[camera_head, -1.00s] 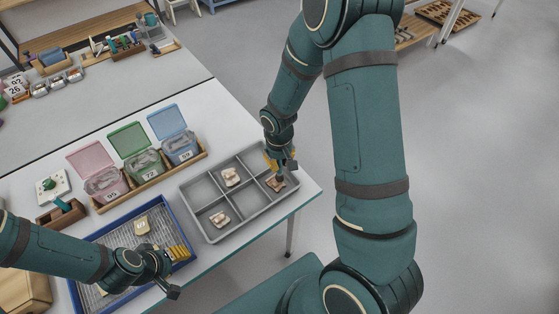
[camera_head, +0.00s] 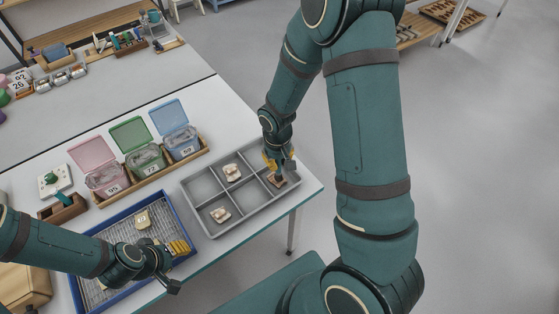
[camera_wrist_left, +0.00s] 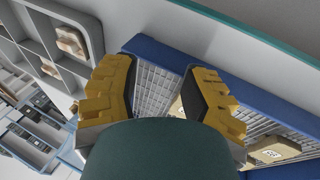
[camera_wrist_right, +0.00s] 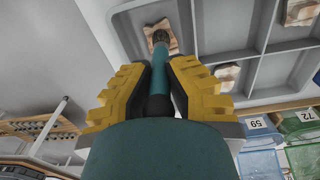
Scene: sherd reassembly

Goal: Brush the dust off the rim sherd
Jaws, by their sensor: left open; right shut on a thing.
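A pale, brownish sherd (camera_wrist_right: 152,30) lies in a compartment of the grey tray (camera_head: 246,226), and it also shows in the head view (camera_head: 279,182). The frames do not tell for certain that it is the rim sherd. My right gripper (camera_wrist_right: 160,72) is shut on a teal-handled brush (camera_wrist_right: 159,70) above that compartment. The brush's dark tip is over or against the sherd; contact is unclear. No dust can be made out. My left gripper (camera_wrist_left: 160,66) is open and empty above the blue-rimmed mesh tray (camera_head: 186,222).
Other sherds lie in separate tray compartments (camera_head: 231,172) (camera_head: 221,214). Pink (camera_head: 104,177), green (camera_head: 145,156) and blue (camera_head: 182,140) lidded bins stand behind. The table's right edge is close to the grey tray.

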